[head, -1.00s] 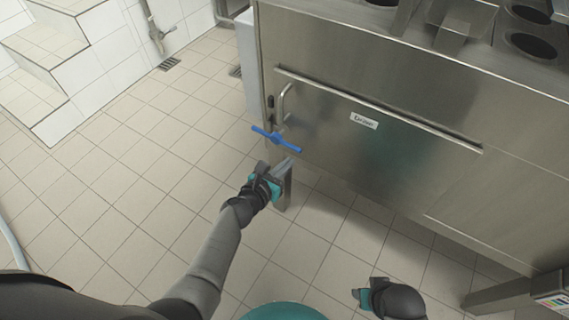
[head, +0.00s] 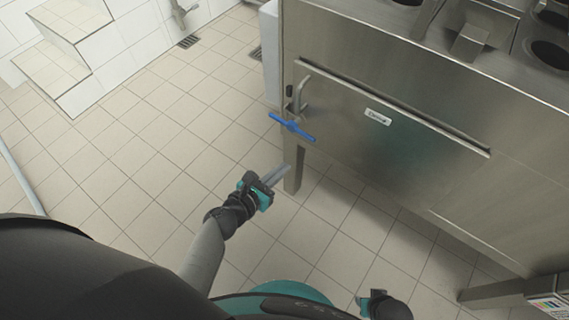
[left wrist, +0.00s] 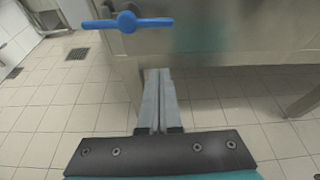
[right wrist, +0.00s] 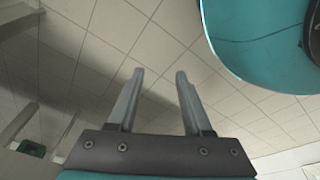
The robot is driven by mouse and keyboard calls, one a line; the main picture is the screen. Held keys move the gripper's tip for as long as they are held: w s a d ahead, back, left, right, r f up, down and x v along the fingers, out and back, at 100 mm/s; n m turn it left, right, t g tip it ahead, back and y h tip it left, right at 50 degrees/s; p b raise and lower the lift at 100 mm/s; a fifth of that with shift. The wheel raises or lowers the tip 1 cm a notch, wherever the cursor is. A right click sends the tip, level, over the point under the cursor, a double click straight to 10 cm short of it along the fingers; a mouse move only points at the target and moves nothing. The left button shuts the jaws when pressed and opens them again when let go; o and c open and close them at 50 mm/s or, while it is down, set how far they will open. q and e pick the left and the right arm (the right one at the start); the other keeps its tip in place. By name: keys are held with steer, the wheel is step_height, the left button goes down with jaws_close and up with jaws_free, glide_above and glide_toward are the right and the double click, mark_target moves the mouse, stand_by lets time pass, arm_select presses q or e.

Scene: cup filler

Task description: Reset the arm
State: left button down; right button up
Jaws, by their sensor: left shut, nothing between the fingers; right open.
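My left gripper (head: 276,176) is shut and empty in the head view, below and a little left of the blue valve handle (head: 291,127). In the left wrist view its two fingers (left wrist: 159,75) lie together, and the blue handle (left wrist: 127,22) is beyond and above them, apart. My right gripper is open and empty in the right wrist view (right wrist: 160,75), over bare floor. In the head view only part of the right hand (head: 378,304) shows at the bottom edge, and its fingers are hard to make out.
The steel cup filler machine (head: 400,110) stands at the right on legs, with a bar handle (head: 300,97) on its front. White tiled steps (head: 85,60) are at the upper left. The tiled floor (head: 130,170) between is open.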

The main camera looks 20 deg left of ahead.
stand_by(0.6)
arm_select(q)
steer(key=s+a+f+m+g+y+p, duration=0.2)
steer(key=s+f+m+g, duration=0.5)
steer(key=s+f+m, duration=0.8)
steer(key=s+a+f+m+g+y+p, duration=0.1)
steer(key=s+a+f+m+g, duration=0.1)
steer(key=s+a+m, duration=0.3)
steer(key=s+a+f+m+g+y+p, duration=0.1)
steer(key=s+a+f+m+y, duration=0.1)
steer(key=s+m, duration=0.7)
steer(key=a+f+m, duration=0.1)
steer(key=a+m, duration=0.1)
steer(key=m, duration=0.3)
steer(key=shift+a+f+m+g+y+p, duration=0.3)
steer(key=shift+a+g, duration=0.05)
steer(key=shift+g, duration=0.05)
arm_select(e)
steer(key=s+d+f, duration=0.2)
steer(key=s+d, duration=0.2)
steer(key=s, duration=0.3)
steer(key=shift+s+d+f+h, duration=0.15)
steer(key=shift+s+d+h, duration=0.15)
steer(key=shift+d, duration=0.1)
